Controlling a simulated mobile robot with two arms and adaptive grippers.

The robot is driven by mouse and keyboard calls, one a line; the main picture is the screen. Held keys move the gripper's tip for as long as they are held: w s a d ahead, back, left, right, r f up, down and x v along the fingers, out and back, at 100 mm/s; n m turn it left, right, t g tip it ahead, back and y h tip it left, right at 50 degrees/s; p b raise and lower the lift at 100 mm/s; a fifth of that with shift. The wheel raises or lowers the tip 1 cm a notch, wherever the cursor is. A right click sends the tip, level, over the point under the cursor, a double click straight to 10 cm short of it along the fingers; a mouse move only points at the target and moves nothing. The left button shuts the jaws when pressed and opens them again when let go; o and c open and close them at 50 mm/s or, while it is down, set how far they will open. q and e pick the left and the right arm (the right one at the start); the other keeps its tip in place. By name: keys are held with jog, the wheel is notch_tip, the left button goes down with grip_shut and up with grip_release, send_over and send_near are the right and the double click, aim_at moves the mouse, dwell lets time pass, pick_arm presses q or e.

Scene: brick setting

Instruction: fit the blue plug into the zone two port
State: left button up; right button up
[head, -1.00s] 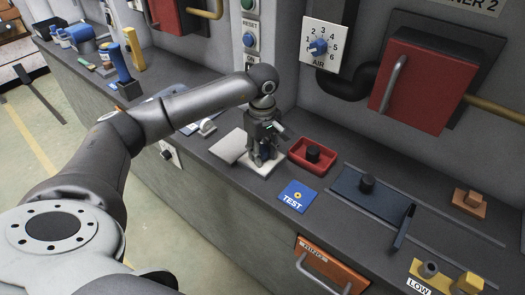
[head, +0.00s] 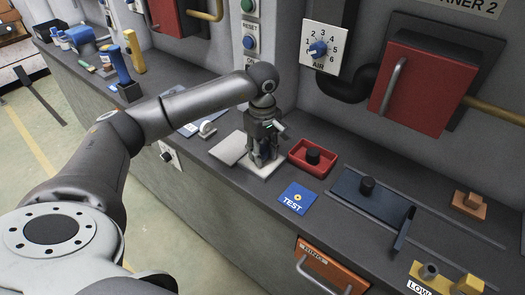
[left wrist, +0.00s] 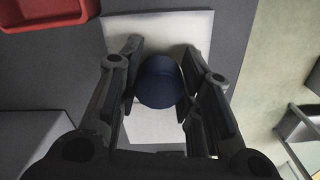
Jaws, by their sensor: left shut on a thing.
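The blue plug (left wrist: 159,82) shows in the left wrist view as a dark blue round body between the fingers. My left gripper (head: 262,160) is shut on it, pointing down over a white plate (left wrist: 150,133) on the bench. In the head view the fingers mostly hide the plug. Whether the plug touches the plate I cannot tell. I cannot make out a zone two label or identify that port. My right gripper is not in view.
A red tray (head: 326,170) with a black knob stands just right of my left gripper. A blue TEST card (head: 298,198) lies in front of it. A dark blue slide plate (head: 350,189) is farther right. A wall with an AIR dial (head: 325,46) rises behind.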

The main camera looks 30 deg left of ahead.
aim_at(262, 149)
pick_arm(q)
jog(key=shift+f+b, duration=0.4)
jog(key=shift+f, duration=0.05)
dwell(0.4)
jog(key=o, duration=1.1)
jog(key=shift+o, duration=0.4)
jog(key=o, duration=0.3)
jog(key=shift+r, duration=0.15)
jog(key=shift+r+p, duration=1.8)
jog(key=shift+r, duration=1.15)
